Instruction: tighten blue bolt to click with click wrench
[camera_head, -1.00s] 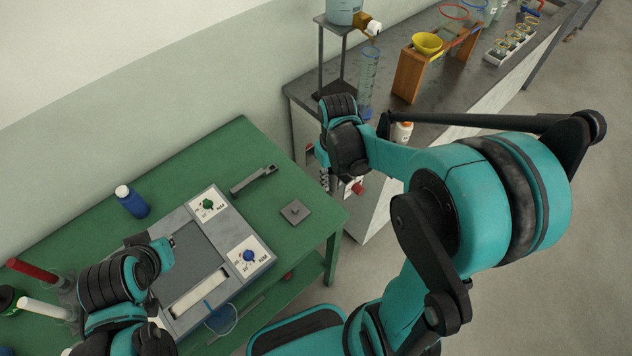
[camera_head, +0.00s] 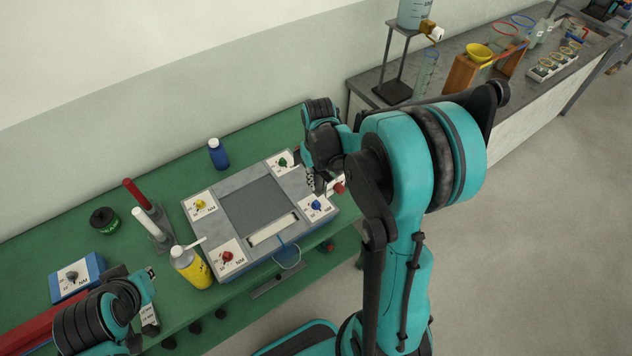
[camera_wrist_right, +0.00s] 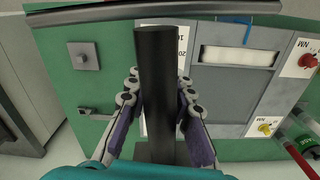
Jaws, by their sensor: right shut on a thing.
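The blue bolt (camera_head: 316,205) stands on a white dial plate at the right front corner of the grey panel (camera_head: 293,209). My right gripper (camera_head: 318,182) is just above and behind this plate, shut on the click wrench. The wrench's black handle (camera_wrist_right: 156,85) stands between the fingers in the wrist view and covers the blue bolt there. A red part (camera_head: 338,187) shows beside the gripper. Whether the wrench touches the bolt is not clear. My left gripper (camera_head: 150,285) is at the lower left, away from the panel; its opening is not clear.
Green (camera_head: 283,161), yellow (camera_head: 200,204) and red (camera_head: 227,256) bolts sit at the other panel corners. A blue bottle (camera_head: 218,154), yellow bottle (camera_head: 191,268) and blue dial box (camera_head: 77,278) stand on the green table. A square metal piece (camera_wrist_right: 83,55) lies beside the panel.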

